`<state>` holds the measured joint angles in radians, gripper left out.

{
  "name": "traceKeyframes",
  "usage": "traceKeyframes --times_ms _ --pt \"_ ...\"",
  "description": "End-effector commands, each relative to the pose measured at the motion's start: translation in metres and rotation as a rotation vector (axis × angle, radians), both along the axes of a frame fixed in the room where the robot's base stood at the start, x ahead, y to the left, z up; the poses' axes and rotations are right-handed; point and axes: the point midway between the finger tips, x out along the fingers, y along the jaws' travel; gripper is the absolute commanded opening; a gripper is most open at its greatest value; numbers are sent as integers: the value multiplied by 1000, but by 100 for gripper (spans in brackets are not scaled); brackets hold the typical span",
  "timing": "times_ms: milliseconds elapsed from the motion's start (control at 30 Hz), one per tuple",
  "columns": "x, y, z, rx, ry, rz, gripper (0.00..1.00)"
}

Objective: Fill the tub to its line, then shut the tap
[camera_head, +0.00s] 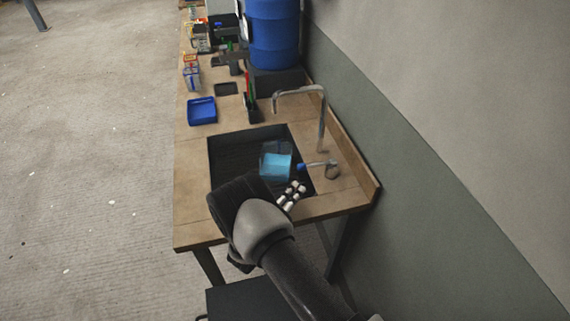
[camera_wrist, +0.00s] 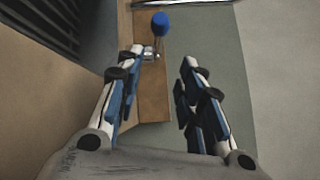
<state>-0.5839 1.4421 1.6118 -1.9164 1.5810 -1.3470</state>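The tub (camera_head: 277,147) is a small clear container in the dark sink, with light blue water (camera_head: 277,165) in it. Its fill line is too small to make out. The metal tap spout (camera_head: 322,115) rises behind the sink and bends over towards the tub; I cannot make out a stream. The tap lever (camera_head: 318,164) has a blue tip and points left towards the tub. In the wrist view the blue tip (camera_wrist: 160,22) shows just beyond my fingertips. My gripper (camera_head: 293,192) is open and empty, in front of the lever and apart from it (camera_wrist: 160,62).
The sink (camera_head: 228,150) is set into a wooden bench (camera_head: 190,185) along the wall. A blue tray (camera_head: 202,111), a small dark holder (camera_head: 252,112) and a blue barrel (camera_head: 273,35) stand farther back. The wall (camera_head: 400,170) rises close on the right.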

Motion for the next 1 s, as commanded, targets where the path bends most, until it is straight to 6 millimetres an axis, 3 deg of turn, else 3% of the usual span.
traceKeyframes --times_ms 133,267,800,1000 --pt "4 8 -2 -97 29 61 35" --pt "15 1 0 -101 29 61 35" --pt "109 -61 7 -97 28 58 35" --pt "136 -77 9 -98 29 60 35"
